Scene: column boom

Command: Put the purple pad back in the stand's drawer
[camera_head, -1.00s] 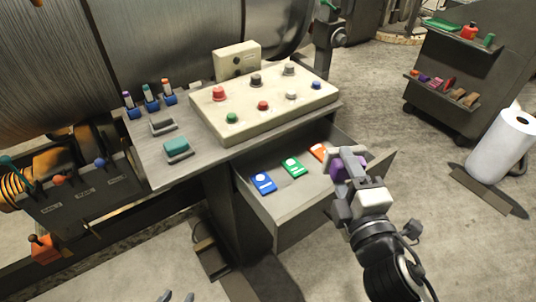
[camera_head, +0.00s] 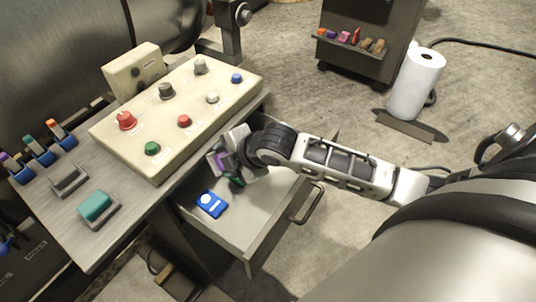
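The stand's drawer (camera_head: 252,212) is pulled out below the control panel. My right arm reaches in from the right, across the drawer. My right gripper (camera_head: 223,156) is at the drawer's inner end, close under the stand's top. It is shut on the purple pad (camera_head: 222,161), which shows only in part between the fingers. I cannot tell whether the pad touches the drawer floor. A blue pad (camera_head: 211,203) lies flat in the drawer. A green pad (camera_head: 237,181) is mostly hidden under my gripper. My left gripper is out of view.
The cream control panel (camera_head: 180,115) with several knobs stands on the stand's top just above the drawer. A teal block (camera_head: 95,206) sits at its left. The drawer handle (camera_head: 307,205) sticks out at the front. A paper roll (camera_head: 415,85) and dark cart stand far right.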

